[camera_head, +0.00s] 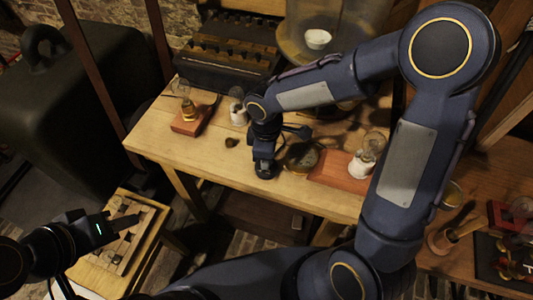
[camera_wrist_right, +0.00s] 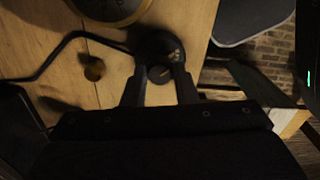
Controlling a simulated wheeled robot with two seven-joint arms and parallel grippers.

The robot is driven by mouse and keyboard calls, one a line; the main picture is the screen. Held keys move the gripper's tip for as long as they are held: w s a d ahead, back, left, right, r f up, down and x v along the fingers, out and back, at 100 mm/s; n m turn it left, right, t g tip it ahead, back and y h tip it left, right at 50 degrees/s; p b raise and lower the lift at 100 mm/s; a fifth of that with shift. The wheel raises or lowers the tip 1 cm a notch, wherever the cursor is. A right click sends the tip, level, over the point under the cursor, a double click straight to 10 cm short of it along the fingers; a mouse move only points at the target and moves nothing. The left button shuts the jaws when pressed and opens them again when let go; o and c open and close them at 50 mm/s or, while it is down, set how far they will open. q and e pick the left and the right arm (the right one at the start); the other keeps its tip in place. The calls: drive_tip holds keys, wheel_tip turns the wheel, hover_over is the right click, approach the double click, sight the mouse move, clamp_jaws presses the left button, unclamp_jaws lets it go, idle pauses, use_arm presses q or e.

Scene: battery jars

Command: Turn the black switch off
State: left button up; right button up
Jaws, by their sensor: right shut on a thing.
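The black switch (camera_head: 265,171) is a small round dark piece near the front edge of the wooden table. In the right wrist view the switch (camera_wrist_right: 158,46) has a round base, and its small knob (camera_wrist_right: 160,74) sits between my fingertips. My right gripper (camera_head: 264,157) reaches down onto it from above; its two fingers (camera_wrist_right: 159,76) are shut on the knob. The knob's exact angle is too dark to read. My left gripper (camera_head: 125,222) is at the lower left, away from the table; its finger gap cannot be made out.
The wooden table (camera_head: 215,160) holds a bulb on a red-brown base (camera_head: 187,126), a white-based bulb (camera_head: 238,115), a round brass-rimmed dial (camera_head: 301,157), and another bulb (camera_head: 366,160) on a reddish board. A dark cable (camera_wrist_right: 65,42) runs by the switch. A small dark knob (camera_head: 231,142) lies left of it.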

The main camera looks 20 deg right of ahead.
drive_tip(key=shift+n, duration=0.4)
drive_tip(key=o, duration=1)
drive_tip(key=shift+r, duration=0.1)
wheel_tip(320, 180, up, 8)
drive_tip(key=shift+f, duration=0.2)
